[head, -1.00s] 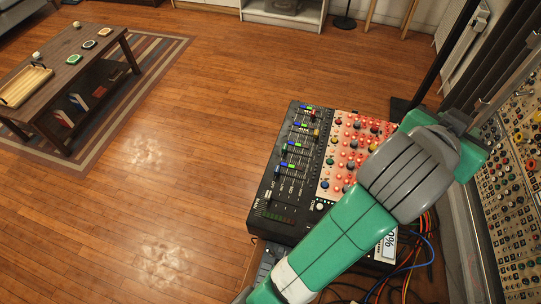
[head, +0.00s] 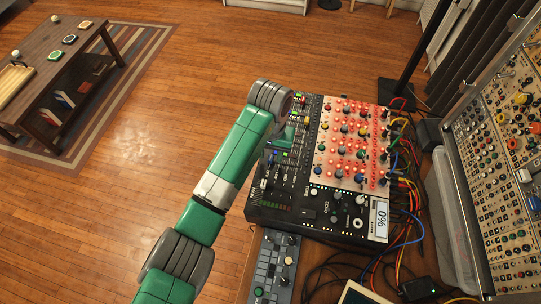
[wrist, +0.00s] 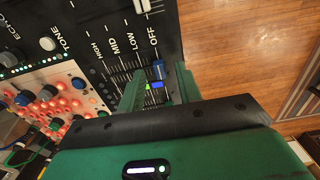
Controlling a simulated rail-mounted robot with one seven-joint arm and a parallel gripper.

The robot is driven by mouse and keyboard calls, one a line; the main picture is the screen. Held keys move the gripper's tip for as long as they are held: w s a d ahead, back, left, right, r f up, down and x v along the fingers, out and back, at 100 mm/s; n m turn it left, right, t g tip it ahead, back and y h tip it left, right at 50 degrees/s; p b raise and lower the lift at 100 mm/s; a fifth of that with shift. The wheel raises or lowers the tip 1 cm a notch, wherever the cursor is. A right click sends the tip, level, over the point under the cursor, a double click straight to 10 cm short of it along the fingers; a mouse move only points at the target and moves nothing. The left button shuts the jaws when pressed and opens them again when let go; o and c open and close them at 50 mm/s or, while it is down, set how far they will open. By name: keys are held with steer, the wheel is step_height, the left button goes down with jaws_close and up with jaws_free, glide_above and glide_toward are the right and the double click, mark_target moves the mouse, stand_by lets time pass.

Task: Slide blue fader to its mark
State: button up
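In the wrist view a dark blue fader cap (wrist: 158,70) sits on the black mixer panel, in the row near the OFF label. A lit blue mark (wrist: 157,85) and a lit green mark (wrist: 148,100) lie just below it in the picture. My gripper (wrist: 159,86) is open, with one green finger on each side of the blue cap and marks. Whether a finger touches the cap I cannot tell. In the head view my gripper (head: 288,134) is low over the left part of the mixer (head: 268,215); my wrist hides some faders.
Red-lit knobs (head: 350,140) fill the mixer's right half. Patch cables (head: 408,165) hang along its right side. A small grey pad controller (head: 268,275) lies in front. A rack of modules (head: 510,150) stands at the right.

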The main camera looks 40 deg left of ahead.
steer(key=shift+f, duration=0.6)
jaws_close()
steer(key=shift+w+d+r+p, duration=0.15)
steer(key=shift+d+r+p, duration=0.15)
steer(key=shift+p, duration=0.35)
steer(key=shift+w+d+p, duration=0.45)
steer(key=shift+d+p, duration=0.25)
steer(key=shift+p, duration=0.5)
steer(key=shift+w+d+f, duration=0.1)
steer(key=shift+f, duration=0.2)
jaws_free()
